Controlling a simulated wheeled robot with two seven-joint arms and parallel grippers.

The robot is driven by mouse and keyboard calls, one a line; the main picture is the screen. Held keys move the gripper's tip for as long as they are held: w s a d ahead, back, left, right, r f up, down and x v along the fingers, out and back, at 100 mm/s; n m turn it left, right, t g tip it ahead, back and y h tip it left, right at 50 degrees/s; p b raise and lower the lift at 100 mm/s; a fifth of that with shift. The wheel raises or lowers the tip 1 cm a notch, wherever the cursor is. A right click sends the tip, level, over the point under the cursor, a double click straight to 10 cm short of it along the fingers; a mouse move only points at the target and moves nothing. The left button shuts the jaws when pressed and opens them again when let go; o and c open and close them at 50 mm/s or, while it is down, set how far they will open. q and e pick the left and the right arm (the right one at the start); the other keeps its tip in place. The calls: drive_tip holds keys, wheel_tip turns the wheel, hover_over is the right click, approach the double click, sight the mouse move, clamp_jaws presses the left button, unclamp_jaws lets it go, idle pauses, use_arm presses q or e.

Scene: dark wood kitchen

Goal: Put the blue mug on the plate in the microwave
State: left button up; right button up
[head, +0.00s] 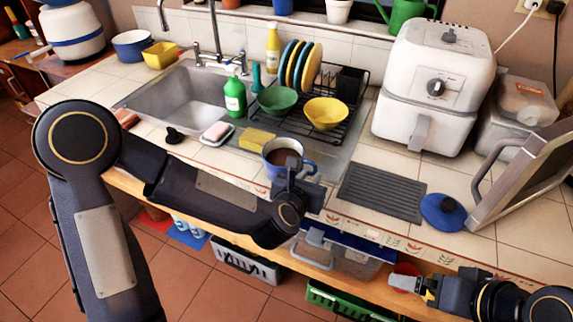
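The blue mug (270,146), with a pale blue rim and a brown inside, stands upright near the counter's front edge, by the sink and drying rack. My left gripper (290,172) is at the mug's near side and overlaps it. The wrist hides the fingertips, so I cannot tell whether they grip it. My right gripper (418,287) is low at the bottom right, in front of the counter and away from the mug. Its finger opening is unclear. A silver-framed panel with a handle (528,172), possibly the microwave door, stands at the right edge. No plate inside a microwave is visible.
A drying rack (345,115) holds bowls and plates behind the mug. A green soap bottle (235,95) stands by the sink (180,95). A dark ridged mat (382,192), a blue lid (443,212) and a white air fryer (432,85) are to the right.

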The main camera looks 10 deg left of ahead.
sight(314, 171)
use_arm(q)
drive_tip(key=x, duration=0.2)
drive_tip(key=p+x, duration=0.1)
drive_tip(key=x, duration=0.2)
drive_tip(key=shift+r, duration=0.25)
clamp_jaws()
